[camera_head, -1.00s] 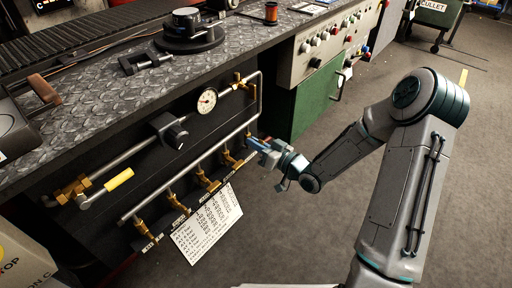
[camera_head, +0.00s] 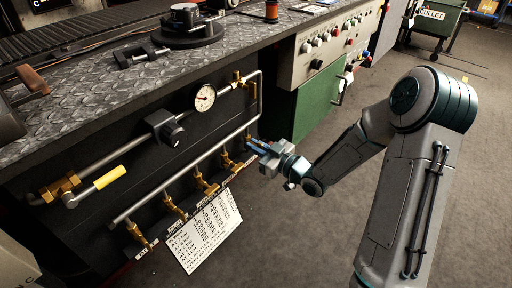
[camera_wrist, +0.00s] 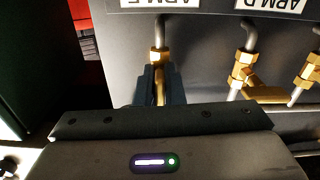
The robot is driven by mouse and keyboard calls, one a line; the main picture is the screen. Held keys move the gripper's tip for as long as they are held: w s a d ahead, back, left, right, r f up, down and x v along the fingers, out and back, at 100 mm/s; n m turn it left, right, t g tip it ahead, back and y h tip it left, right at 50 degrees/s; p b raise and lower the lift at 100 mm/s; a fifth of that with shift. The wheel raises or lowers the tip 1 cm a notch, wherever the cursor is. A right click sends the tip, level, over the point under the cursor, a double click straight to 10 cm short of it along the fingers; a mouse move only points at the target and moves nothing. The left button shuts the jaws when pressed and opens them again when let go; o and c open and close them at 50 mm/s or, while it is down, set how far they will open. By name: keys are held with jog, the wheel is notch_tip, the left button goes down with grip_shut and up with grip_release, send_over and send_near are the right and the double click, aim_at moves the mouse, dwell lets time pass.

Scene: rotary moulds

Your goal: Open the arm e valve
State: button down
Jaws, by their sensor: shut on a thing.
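The arm E valve (camera_wrist: 158,57) is a brass fitting under a grey pipe in the wrist view, below an upside-down "ARM E" label (camera_wrist: 160,4). My gripper (camera_wrist: 159,88) has its dark fingers on both sides of the valve's lower part and is shut on it. The fingers hide much of the handle, so its angle is hard to tell. In the head view my gripper (camera_head: 256,147) is at the right end of the row of brass valves, and hides most of that valve.
The arm D valve (camera_wrist: 241,72) stands close beside, with brass parts reaching right. In the head view several brass valves (camera_head: 205,186) line the lower pipe, above a white text sheet (camera_head: 207,230). A gauge (camera_head: 203,97) and yellow handle (camera_head: 110,177) are above.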

jog(key=c, duration=1.6)
grip_release()
jog(key=shift+o, duration=0.2)
jog(key=p+v, duration=0.3)
jog(key=v, duration=1.1)
jog(key=shift+p, duration=0.3)
jog(key=shift+a, duration=0.1)
